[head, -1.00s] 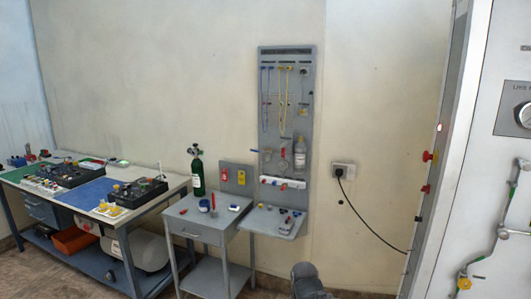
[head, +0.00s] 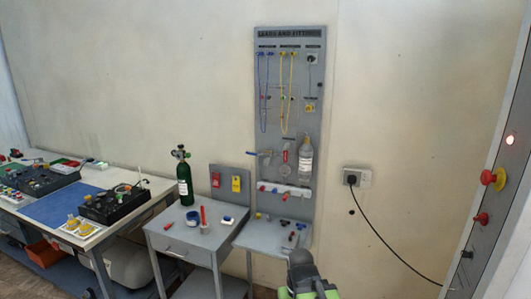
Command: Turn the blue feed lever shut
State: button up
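A dark green cylinder (head: 184,180) with a valve on top stands upright on the small grey table to the left of the board. A dark grey and green part of my arm shows at the bottom middle, below the board's shelf. My gripper's fingers do not show.
The grey wall board (head: 314,95) holds blue and yellow leads and a clear bottle (head: 305,160). Its shelf and the small table (head: 180,237) bear loose small items. A workbench (head: 150,203) stands left. A black cable (head: 386,243) runs from a wall socket towards the cabinet (head: 508,190).

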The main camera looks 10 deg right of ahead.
aim_at(267, 154)
jog(key=u, duration=0.5)
jog(key=i, duration=0.6)
jog(key=u, duration=0.55)
jog(key=i, duration=1.2)
jog(key=z, duration=0.05)
